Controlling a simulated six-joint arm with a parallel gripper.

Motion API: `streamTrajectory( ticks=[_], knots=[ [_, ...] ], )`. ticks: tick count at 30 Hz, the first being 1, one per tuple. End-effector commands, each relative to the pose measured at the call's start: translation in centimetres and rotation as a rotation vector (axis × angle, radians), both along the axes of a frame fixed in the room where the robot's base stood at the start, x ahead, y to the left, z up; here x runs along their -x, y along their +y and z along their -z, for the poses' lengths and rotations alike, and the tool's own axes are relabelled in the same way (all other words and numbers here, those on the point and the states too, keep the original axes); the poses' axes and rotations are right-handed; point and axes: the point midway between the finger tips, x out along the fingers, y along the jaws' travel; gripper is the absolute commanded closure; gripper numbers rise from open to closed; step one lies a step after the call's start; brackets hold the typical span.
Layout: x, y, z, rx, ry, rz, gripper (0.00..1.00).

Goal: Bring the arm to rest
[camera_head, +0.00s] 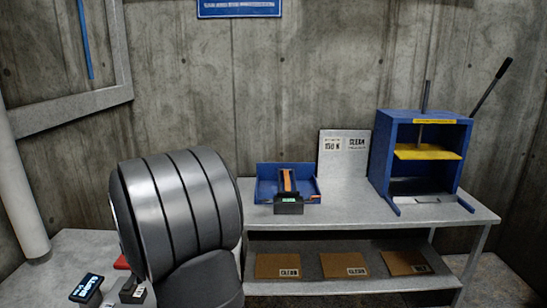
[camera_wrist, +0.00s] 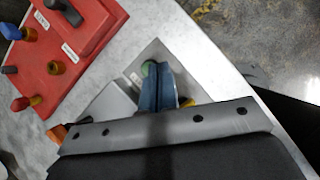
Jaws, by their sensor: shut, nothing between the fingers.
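My gripper (camera_wrist: 158,75) shows in the wrist view as two narrow blue fingers close together beyond a grey bar. It is shut and empty, over a grey plate (camera_wrist: 148,52) on the light work surface. A small green round part (camera_wrist: 148,68) shows right beside the fingertips; I cannot tell whether they touch. In the head view my large grey arm link fills the lower left and the gripper is hidden.
A red control box (camera_wrist: 75,35) with coloured knobs stands close by. On the right bench are a blue tray (camera_head: 267,190), a blue press (camera_head: 385,150) with a yellow plate (camera_head: 428,152), and a sign board (camera_head: 343,170). Cardboard pieces (camera_head: 278,264) lie on the shelf below.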

Motion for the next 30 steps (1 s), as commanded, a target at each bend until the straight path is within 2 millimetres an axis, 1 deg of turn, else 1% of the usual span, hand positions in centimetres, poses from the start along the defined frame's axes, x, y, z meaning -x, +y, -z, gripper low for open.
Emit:
streamTrajectory(
  ticks=[15,30],
  knots=[
    [1.4,-0.3,2.2,-0.272,0.028,0.522,1.00],
    [2.7,0.1,3.9,-0.481,0.057,1.052,1.00]
  ],
)
